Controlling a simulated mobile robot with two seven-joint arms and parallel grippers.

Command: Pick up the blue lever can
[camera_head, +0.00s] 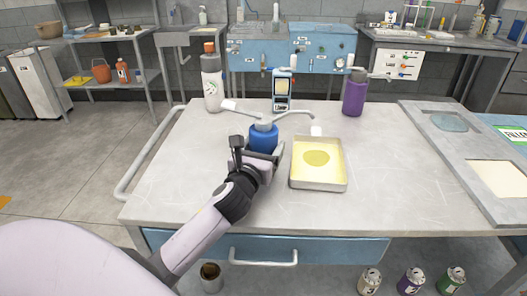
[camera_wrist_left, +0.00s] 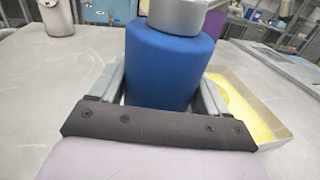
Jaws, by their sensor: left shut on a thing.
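The blue lever can (camera_head: 264,137) has a grey top with a lever and stands upright near the middle of the table. My left gripper (camera_head: 259,153) is around its body. In the left wrist view, the blue can (camera_wrist_left: 165,65) fills the space between the two grey fingers of the left gripper (camera_wrist_left: 165,85). The gripper is shut on the can. Whether the can's base touches the table is hidden behind the gripper. My right gripper is not in view.
A tray (camera_head: 318,186) of yellow liquid sits just right of the can. Behind stand a white bottle (camera_head: 211,85), a handheld meter (camera_head: 282,92) and a purple bottle (camera_head: 354,95). A grey slab (camera_head: 455,150) lies at right. The table's front left (camera_head: 165,190) is clear.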

